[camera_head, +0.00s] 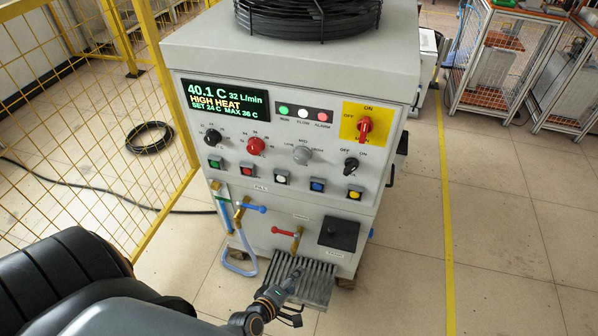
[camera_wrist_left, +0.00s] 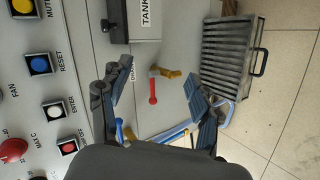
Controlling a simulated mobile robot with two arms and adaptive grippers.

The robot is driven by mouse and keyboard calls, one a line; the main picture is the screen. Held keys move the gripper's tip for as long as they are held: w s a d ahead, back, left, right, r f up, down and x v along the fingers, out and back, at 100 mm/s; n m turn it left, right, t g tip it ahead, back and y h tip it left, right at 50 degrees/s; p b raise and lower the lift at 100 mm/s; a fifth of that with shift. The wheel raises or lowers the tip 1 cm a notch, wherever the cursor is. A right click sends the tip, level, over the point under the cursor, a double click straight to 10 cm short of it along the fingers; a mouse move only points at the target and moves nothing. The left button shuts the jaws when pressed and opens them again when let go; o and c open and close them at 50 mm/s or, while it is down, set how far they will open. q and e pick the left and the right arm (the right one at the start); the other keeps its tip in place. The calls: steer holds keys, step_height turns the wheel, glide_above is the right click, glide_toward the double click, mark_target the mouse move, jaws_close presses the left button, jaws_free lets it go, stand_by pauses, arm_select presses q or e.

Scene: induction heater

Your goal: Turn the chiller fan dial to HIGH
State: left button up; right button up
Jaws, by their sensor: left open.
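The chiller (camera_head: 290,190) is a light grey cabinet with a sloped control panel. The grey fan dial (camera_head: 302,155) sits right of centre on the panel, with small LOW and MID labels around it; its exact pointer direction is too small to tell. The display (camera_head: 226,99) reads 40.1 C, 32 L/min, HIGH HEAT. My left gripper (camera_head: 284,290) is low in front of the cabinet, well below the dial. In the left wrist view its fingers (camera_wrist_left: 160,95) are spread with nothing between them. There the FAN label shows at the left edge. My right gripper is not in view.
A red main switch (camera_head: 364,126) on a yellow plate and a black knob (camera_head: 351,164) are right of the dial; a red knob (camera_head: 256,146) is left. Coloured buttons line the panel below. Red and blue valve handles and a grille stick out lower down. Yellow fencing (camera_head: 90,100) stands left.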

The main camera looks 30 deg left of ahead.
arm_select(q)
steer(key=w+a+r+n+t+y+b, duration=0.1)
steer(key=w+a+r+n+t, duration=0.15)
steer(key=r+n, duration=0.3)
steer(key=w+a+r+n+t+y+b, duration=0.1)
steer(key=w+r+n+b, duration=0.1)
steer(key=w+r+n, duration=0.4)
steer(key=n+t+y+b, duration=0.2)
steer(key=n+y, duration=0.1)
steer(key=n, duration=0.9)
glide_toward(300, 159)
steer(key=p+x, duration=0.2)
steer(key=x, duration=0.6)
steer(key=shift+w+f, duration=0.1)
steer(key=shift+w, duration=0.15)
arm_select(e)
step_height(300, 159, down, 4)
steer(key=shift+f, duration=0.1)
arm_select(q)
steer(key=c, duration=1.1)
